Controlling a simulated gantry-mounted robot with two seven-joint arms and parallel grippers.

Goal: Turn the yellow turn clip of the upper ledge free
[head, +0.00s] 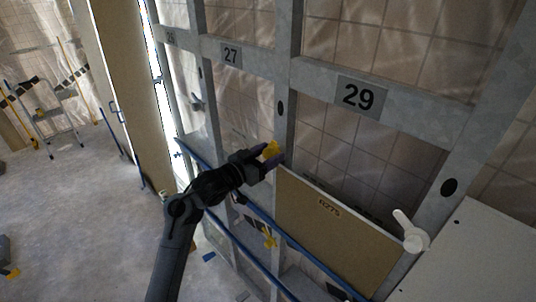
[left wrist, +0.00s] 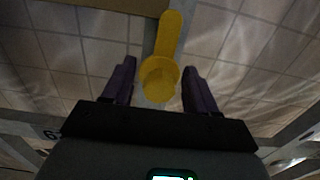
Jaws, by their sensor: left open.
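The yellow turn clip (head: 271,149) is on the grey upright post at the upper left corner of the tan panel. In the left wrist view the clip (left wrist: 160,78) has a round hub with a lever that points toward the top of the picture, by the panel edge (left wrist: 90,4). My left gripper (head: 268,158) is at the clip. Its dark fingers (left wrist: 158,85) stand open, one on each side of the hub, with gaps visible on both sides. My right gripper is in neither view.
The tan panel (head: 335,232) stands in the frame bay under the number plate 29 (head: 359,96). A white turn clip (head: 410,232) is at its right side. Another yellow clip (head: 269,238) is lower down. Blue rails (head: 262,217) run along the frame. A stepladder (head: 52,108) stands far left.

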